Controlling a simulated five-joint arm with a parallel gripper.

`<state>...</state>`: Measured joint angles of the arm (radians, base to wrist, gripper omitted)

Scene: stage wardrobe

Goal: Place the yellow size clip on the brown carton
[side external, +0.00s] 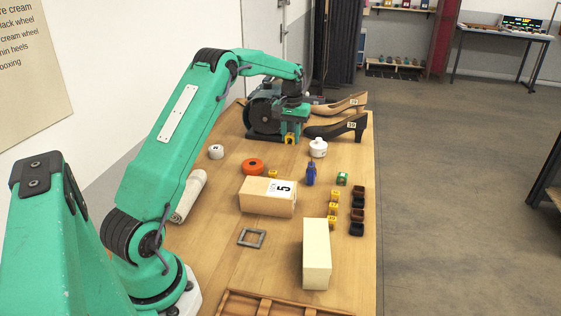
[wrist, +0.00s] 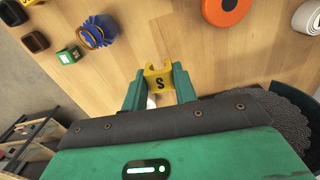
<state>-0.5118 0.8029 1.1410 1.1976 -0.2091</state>
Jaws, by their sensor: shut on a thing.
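My gripper (side external: 290,136) is at the far part of the table, in front of a dark wheel-like machine. In the wrist view my gripper (wrist: 158,74) is shut on a yellow size clip (wrist: 160,80) marked S, held between the two green fingers. The clip (side external: 290,138) also shows small in the side view, below the jaws. The carton cannot be made out in the wrist view.
An orange roll (side external: 252,167), a blue brush (side external: 310,174), a green block (side external: 342,178) and a white pot (side external: 318,147) stand around the carton. Several yellow clips (side external: 333,209) and dark blocks (side external: 357,213) line the right. A cream box (side external: 316,255) and grey frame (side external: 252,238) sit nearer.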

